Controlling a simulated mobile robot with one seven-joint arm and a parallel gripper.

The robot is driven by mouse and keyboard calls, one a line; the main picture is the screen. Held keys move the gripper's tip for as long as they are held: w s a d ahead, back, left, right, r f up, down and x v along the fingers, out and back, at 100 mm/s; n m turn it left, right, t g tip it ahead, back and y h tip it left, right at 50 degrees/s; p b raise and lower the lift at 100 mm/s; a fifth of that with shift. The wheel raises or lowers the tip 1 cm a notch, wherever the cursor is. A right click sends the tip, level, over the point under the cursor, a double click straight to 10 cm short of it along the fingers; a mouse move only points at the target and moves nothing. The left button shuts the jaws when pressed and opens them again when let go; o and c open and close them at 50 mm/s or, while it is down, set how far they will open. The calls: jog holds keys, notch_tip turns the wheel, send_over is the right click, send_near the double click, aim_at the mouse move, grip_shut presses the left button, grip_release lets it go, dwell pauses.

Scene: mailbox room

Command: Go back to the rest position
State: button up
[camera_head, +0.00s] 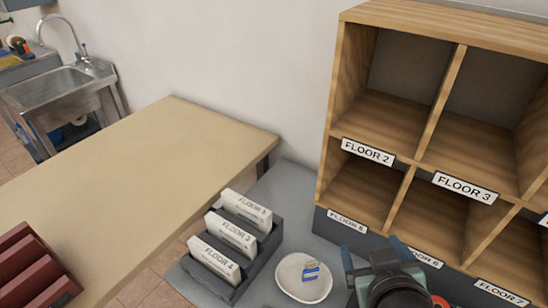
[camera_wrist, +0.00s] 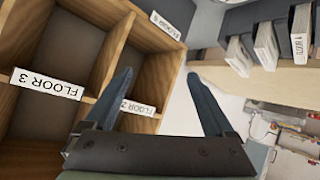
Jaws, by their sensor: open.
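My gripper (camera_head: 371,247) is in front of the lower part of the wooden mailbox shelf (camera_head: 345,80), at the lower right of the head view. In the wrist view my gripper (camera_wrist: 160,74) has its two fingers spread, with nothing held between them. The shelf also shows in the wrist view (camera_wrist: 172,60), turned over, with its FLOOR 3 label (camera_wrist: 46,84). The shelf compartments that I can see into look empty. My arm hides part of the shelf's lower edge.
A dark tray (camera_head: 238,291) holds upright mail labelled FLOOR 5, FLOOR 3 and FLOOR 4. Beside it on the grey surface is a white dish (camera_head: 290,284) with a small blue-and-white item (camera_head: 311,271). A wooden table (camera_head: 130,170), red rack (camera_head: 35,270) and sink (camera_head: 65,85) stand left.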

jog(key=w+a+r+t, duration=0.2)
jog(key=r+t, duration=0.1)
jog(key=r, duration=0.5)
jog(key=w+a+r+t, duration=0.2)
jog(key=a+r, duration=0.1)
jog(key=r, duration=0.6)
jog(key=w+a+r+t, duration=0.1)
jog(key=a+r+t, duration=0.15)
jog(key=r, duration=0.55)
jog(key=s+a+r+t+y, duration=0.1)
jog(key=s+a+r+t, duration=0.3)
jog(key=r, duration=0.6)
jog(key=s+a+r+m+t+y+p, duration=0.1)
jog(key=s+a+r+t, duration=0.3)
jog(key=r, duration=0.6)
jog(key=shift+s+a+r+m+t, duration=0.25)
jog(key=shift+s+r+t, duration=0.2)
jog(key=shift+s, duration=0.25)
jog(key=shift+f, duration=0.1)
